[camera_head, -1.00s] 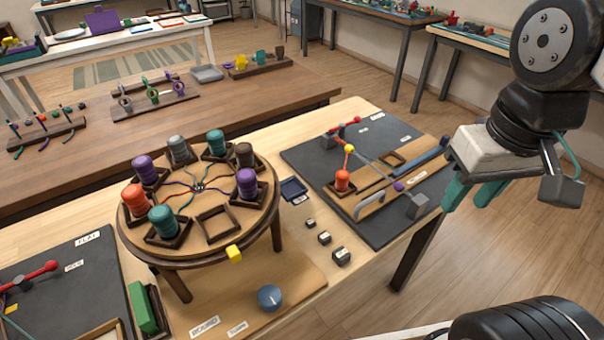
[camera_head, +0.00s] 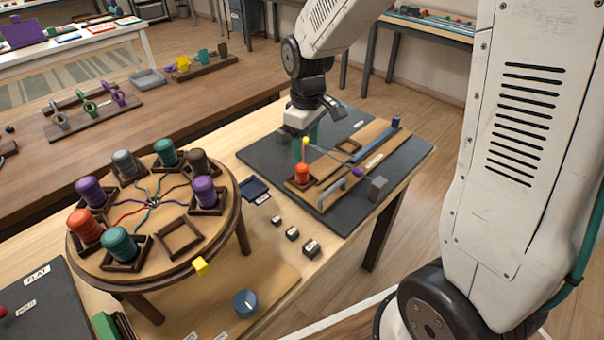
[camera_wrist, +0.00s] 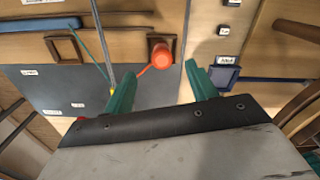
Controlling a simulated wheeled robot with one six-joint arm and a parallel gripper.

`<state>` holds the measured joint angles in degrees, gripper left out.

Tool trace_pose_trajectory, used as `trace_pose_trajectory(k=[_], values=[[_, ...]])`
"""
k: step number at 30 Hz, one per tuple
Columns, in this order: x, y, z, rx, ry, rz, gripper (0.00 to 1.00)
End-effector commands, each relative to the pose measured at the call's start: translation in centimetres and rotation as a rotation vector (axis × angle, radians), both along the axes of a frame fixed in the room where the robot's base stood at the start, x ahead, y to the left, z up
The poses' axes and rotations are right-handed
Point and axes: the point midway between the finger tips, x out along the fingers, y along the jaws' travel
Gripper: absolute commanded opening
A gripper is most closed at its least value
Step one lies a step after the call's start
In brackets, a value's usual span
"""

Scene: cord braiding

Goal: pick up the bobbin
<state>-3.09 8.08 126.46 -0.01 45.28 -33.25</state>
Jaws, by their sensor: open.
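An orange-red bobbin (camera_head: 302,174) stands upright on the wooden strip of the dark board on the right, with an orange cord running from it. My gripper (camera_head: 305,143) is above and just behind it, teal fingers apart and empty, pointing down. In the wrist view the bobbin (camera_wrist: 162,54) lies ahead, between the lines of the two fingertips (camera_wrist: 160,72), with no visible contact. Other bobbins, among them a purple one (camera_head: 205,190), a teal one (camera_head: 119,243) and an orange one (camera_head: 86,227), sit in square holders on the round braiding stand (camera_head: 165,268).
A thin rod (camera_head: 335,160) slants across the board close to my fingers. A grey block (camera_head: 377,188) and a grey handle (camera_head: 331,197) stand right of the bobbin. Small labelled blocks (camera_head: 292,233) and a dark blue tray (camera_head: 254,189) lie between the board and the stand.

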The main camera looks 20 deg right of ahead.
Motion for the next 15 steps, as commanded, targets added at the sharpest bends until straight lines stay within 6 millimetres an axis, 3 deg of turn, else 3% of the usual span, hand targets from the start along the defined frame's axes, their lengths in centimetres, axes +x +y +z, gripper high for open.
trace_pose_trajectory(k=[15], values=[[0.7,0.6,-6.2,0.000,0.007,0.022,0.57]])
